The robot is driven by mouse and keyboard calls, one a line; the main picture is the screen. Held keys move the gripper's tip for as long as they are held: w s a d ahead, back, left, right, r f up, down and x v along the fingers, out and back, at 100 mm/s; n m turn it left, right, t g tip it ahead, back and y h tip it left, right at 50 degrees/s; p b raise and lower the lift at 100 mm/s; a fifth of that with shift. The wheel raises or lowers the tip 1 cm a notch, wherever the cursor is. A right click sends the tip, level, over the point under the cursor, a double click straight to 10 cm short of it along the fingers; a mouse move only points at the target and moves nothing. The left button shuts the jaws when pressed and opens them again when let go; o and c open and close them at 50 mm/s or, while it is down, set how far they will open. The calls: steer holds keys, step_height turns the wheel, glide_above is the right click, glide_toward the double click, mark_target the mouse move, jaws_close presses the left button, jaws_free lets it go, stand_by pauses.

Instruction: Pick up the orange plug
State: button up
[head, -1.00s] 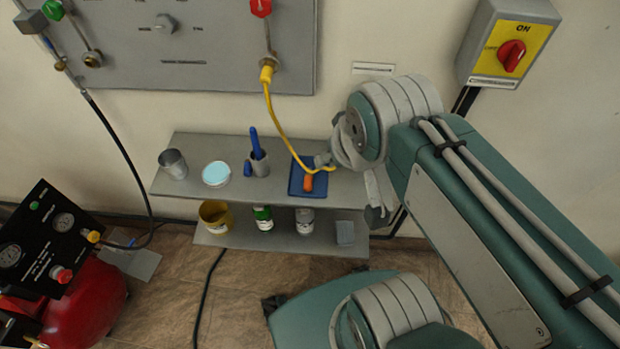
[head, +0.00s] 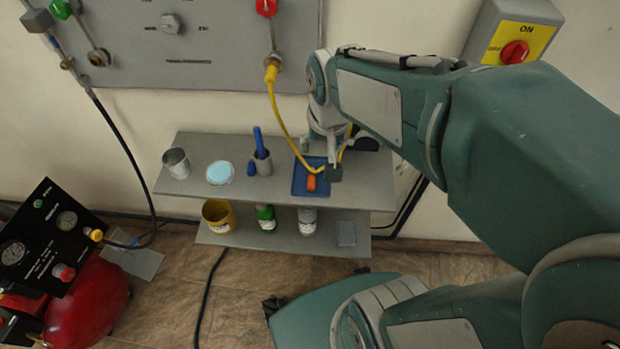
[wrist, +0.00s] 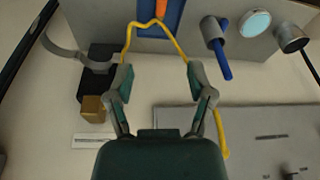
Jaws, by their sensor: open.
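The orange plug (head: 311,183) lies on a small blue tray (head: 300,190) on the upper grey shelf. In the wrist view the orange plug (wrist: 161,7) is at the top edge, partly cut off, on the blue tray (wrist: 174,20). My gripper (head: 320,158) points down above the back part of the tray, near the plug. In the wrist view my gripper (wrist: 159,74) has its two fingers spread wide with nothing held between them. The plug is beyond the fingertips, apart from them.
A yellow hose (head: 287,130) hangs from the wall panel and loops close by the fingers and tray. To the left on the shelf are a cup with blue pens (head: 262,161), a light-blue dish (head: 220,173) and a metal cup (head: 177,163). Several containers stand on the lower shelf.

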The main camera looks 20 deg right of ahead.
steer(key=w+f+m+g, duration=0.25)
steer(key=w+f, duration=0.25)
steer(key=f, duration=0.5)
glide_above(311, 181)
steer(key=s, duration=0.1)
step_height(311, 181, down, 6)
steer(key=shift+r, duration=0.25)
steer(key=f, duration=0.3)
steer(key=w+f, duration=0.1)
steer(key=f, duration=0.1)
steer(key=shift+f, duration=0.35)
jaws_close()
